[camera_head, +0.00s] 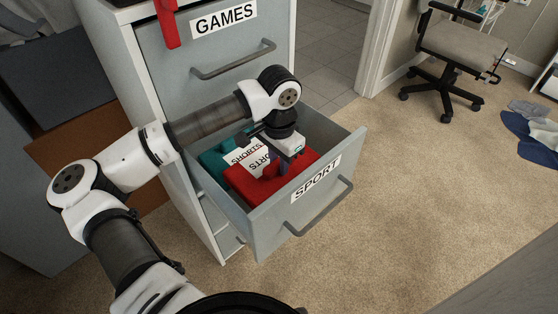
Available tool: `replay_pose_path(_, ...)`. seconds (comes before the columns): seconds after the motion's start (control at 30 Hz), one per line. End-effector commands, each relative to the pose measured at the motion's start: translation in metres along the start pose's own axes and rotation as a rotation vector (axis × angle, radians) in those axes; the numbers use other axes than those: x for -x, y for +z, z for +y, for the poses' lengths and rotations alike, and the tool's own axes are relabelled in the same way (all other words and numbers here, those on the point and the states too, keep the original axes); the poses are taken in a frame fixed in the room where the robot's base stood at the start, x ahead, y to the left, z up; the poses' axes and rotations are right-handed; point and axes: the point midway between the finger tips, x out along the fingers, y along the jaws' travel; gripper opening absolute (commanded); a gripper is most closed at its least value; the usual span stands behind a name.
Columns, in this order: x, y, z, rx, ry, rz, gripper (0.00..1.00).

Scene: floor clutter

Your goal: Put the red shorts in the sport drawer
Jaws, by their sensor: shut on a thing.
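The sport drawer (258,211) is pulled open from the grey cabinet, with a label reading SPORT on its front. The red shorts (296,178) are inside the drawer's outline, toward its front. A white label reading "...ORTS" lies over their left part. My gripper (277,168) points down into the drawer and is shut on the red shorts. The fingertips are small and partly lost against the cloth. I cannot tell whether the shorts rest on the drawer floor.
A teal item (212,162) with a white label lies in the drawer beside the shorts. The closed games drawer (215,55) is above, with a red thing (167,22) hanging over it. An office chair (458,45) and clothes (535,135) are at the right. The middle carpet is clear.

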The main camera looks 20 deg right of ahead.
Motion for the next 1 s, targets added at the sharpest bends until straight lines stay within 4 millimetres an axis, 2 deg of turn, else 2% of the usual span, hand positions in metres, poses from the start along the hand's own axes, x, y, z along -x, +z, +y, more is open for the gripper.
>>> replay_pose_path(0.37, -0.003, 0.000, 0.000, 0.000, 0.000, 0.000, 0.00)
replay_pose_path(0.4, -0.003, 0.000, 0.000, 0.000, 0.000, 0.000, 0.27)
replay_pose_path(0.57, -0.003, 0.000, 0.000, 0.000, -0.001, 0.000, 0.47)
replay_pose_path(0.87, -0.001, 0.000, 0.000, 0.000, -0.001, -0.001, 0.47)
replay_pose_path(1.0, 0.013, 0.000, -0.001, 0.001, -0.004, 0.000, 0.47)
